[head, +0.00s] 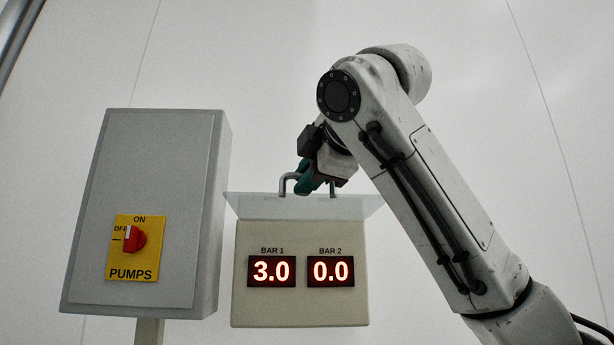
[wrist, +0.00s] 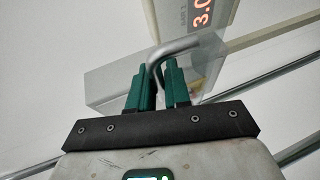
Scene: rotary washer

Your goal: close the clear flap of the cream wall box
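The cream wall box (head: 300,240) hangs right of the grey box in the head view, its two red readouts showing 3.0 for BAR 1 and 0.0 for BAR 2. Its clear flap (head: 350,208) stands open, sticking out along the top edge and clear of the readouts. A grey metal handle (head: 285,182) sits on the flap. My gripper (head: 308,180) is at the handle. In the wrist view, the teal fingers of my gripper (wrist: 157,88) are closed around the bent handle bar (wrist: 188,46). The flap (wrist: 207,72) shows behind them.
A grey box (head: 150,190) on a post stands close to the left. Its red PUMPS knob (head: 134,239) sits on a yellow plate. The space in front of the readouts is clear. Plain pale wall lies behind.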

